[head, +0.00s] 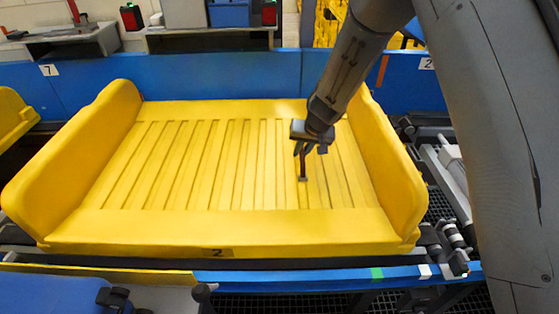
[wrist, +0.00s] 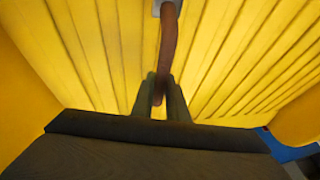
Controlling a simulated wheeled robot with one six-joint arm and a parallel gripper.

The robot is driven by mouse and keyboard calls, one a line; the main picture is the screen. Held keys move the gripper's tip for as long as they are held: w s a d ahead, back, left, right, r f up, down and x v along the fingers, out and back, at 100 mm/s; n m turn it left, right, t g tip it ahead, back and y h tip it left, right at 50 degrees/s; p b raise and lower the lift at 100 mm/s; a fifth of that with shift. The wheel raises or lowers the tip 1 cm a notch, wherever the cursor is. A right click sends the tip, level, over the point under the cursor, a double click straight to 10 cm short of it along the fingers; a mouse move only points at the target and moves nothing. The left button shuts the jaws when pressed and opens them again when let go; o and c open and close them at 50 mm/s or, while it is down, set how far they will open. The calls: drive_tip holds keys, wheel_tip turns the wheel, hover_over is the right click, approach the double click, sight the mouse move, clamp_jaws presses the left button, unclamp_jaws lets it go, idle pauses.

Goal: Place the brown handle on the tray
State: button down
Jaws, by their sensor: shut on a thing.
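The yellow tray (head: 150,235) is a large ribbed tray with raised left and right sides, on the conveyor. Its ribbed floor (wrist: 80,60) fills most of the wrist view. My gripper (head: 308,150) is over the right half of the tray's floor, pointing down. In the wrist view my gripper (wrist: 160,95) is shut on the brown handle (wrist: 169,45). The handle is slim and slightly curved, with a grey piece (wrist: 167,6) at its far end. In the head view the handle (head: 303,167) hangs down from the jaws. I cannot tell whether its lower end touches the tray floor.
A blue wall (head: 220,75) runs behind the tray. Conveyor rollers and metal parts (head: 450,235) lie to the right. Another yellow tray (head: 12,115) shows at the left edge. A blue rail (head: 330,275) runs along the front. The tray's left and middle floor is empty.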

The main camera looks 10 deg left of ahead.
drive_tip(key=shift+a+f+b, duration=0.15)
drive_tip(key=shift+f+b, duration=2.05)
drive_tip(key=shift+f, duration=1.15)
drive_tip(key=shift+f, duration=0.1)
drive_tip(key=c, duration=1.7)
unclamp_jaws()
drive_tip(key=shift+s, duration=0.1)
drive_tip(key=shift+c, duration=0.2)
